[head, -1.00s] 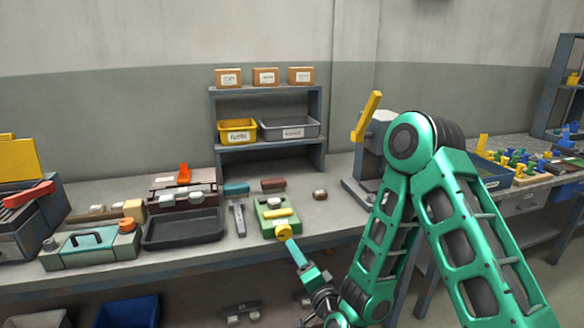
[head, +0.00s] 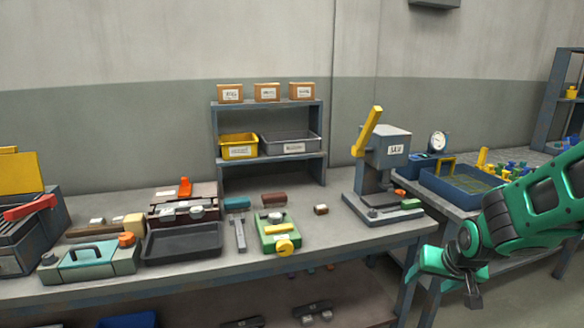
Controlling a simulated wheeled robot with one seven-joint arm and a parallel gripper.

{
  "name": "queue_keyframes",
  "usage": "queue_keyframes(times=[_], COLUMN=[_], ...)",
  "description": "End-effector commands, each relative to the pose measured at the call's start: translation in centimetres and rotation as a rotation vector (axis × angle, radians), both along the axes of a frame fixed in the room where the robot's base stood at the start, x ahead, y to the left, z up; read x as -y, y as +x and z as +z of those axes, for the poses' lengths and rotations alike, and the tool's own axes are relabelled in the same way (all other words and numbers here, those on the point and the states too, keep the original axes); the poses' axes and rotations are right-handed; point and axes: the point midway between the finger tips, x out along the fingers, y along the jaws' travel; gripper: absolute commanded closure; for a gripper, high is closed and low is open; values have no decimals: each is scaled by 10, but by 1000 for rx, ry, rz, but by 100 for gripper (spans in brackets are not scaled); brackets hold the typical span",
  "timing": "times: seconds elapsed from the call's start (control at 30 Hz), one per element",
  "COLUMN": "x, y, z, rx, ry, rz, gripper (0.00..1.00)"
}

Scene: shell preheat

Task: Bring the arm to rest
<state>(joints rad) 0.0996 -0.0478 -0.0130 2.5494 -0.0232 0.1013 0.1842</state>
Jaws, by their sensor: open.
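My green arm comes in from the right edge. My gripper (head: 450,280) hangs low in front of the bench, near its right front corner and below the press. It is open, and I see nothing in it. Its fingertips are small and dark, so their exact spread is hard to see. The workbench (head: 210,268) shows clear of the arm.
A grey press (head: 385,160) with a yellow lever stands at the bench's right end, close above my gripper. A blue tray (head: 458,190) is on the side table. A black tray (head: 183,240), a toolbox (head: 88,262) and a shelf (head: 268,168) stand farther left.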

Motion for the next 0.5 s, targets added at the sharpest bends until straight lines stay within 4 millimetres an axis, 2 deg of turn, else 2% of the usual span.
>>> queue_keyframes(times=[0.03, 0.1, 0.2, 0.3, 0.4, 0.5], x=[17, 37, 60, 74, 79, 78], y=[-19, -49, -97, -147, -192, -226], z=[10, 19, 32, 44, 55, 63], rx=[-37, -108, -209, -307, -392, -456], ry=[-16, -29, -29, -8, 29, 68], rz=[-28, -64, -117, -168, -209, -236], gripper=[39, 39, 39, 39, 39, 39])
